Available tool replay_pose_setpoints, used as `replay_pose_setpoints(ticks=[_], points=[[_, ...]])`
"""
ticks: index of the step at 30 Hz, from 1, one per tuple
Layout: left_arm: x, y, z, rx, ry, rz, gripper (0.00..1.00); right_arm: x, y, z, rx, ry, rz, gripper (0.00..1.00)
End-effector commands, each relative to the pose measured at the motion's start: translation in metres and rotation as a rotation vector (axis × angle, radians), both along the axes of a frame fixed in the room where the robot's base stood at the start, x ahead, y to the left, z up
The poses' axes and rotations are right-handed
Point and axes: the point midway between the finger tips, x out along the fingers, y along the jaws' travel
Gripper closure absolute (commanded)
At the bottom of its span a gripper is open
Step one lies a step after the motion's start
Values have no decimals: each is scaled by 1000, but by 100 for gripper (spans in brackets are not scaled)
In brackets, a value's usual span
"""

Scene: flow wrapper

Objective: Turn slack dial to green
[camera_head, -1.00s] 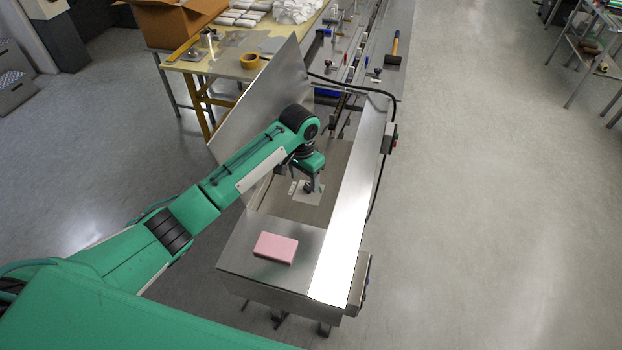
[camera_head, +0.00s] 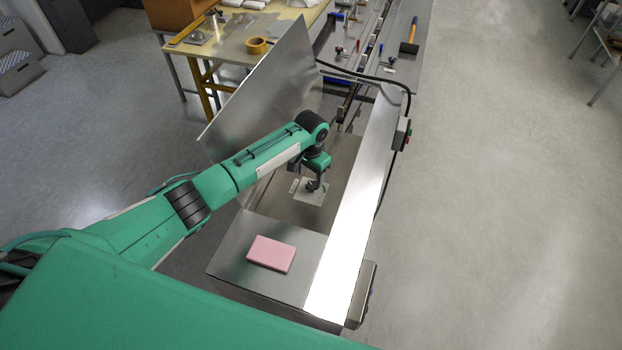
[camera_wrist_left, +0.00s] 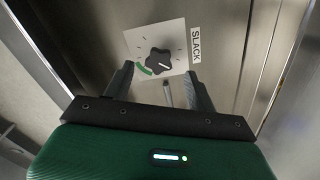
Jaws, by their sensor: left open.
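The slack dial (camera_wrist_left: 160,62) is a dark lobed knob on a pale square plate (camera_wrist_left: 140,36) with tick marks and a green arc (camera_wrist_left: 144,70) at its lower left. A SLACK label (camera_wrist_left: 195,45) sits to the right of the plate. The knob's white pointer mark is toward the lower right, away from the green arc. My left gripper (camera_wrist_left: 160,76) is open, its fingers on either side below the knob; I cannot tell if they touch it. In the head view my left gripper (camera_head: 313,186) is over the plate and partly hides the dial. My right gripper is not in view.
A bright metal rail (camera_head: 352,220) runs along the machine's right side. A pink block (camera_head: 271,254) lies on the near metal top.

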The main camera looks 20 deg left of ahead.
Motion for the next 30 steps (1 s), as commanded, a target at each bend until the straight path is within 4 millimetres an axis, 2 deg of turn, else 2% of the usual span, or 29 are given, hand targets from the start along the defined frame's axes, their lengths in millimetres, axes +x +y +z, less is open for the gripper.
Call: replay_pose_setpoints(ticks=[1, 5, 11, 20, 27, 30], points=[[-1, -1, -8, 1, 4, 1, 43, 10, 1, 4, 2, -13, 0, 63], [-1, 0, -26, 0, 2, 1, 43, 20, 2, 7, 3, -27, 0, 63], [-1, -1, -39, 0, 1, 0, 43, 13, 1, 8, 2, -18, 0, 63], [0, 0, -41, 0, -1, 0, 43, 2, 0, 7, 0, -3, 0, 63], [0, 0, -41, 0, 0, 0, 87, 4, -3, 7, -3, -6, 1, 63], [0, 0, -41, 0, 0, -1, 87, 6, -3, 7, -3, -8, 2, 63]])
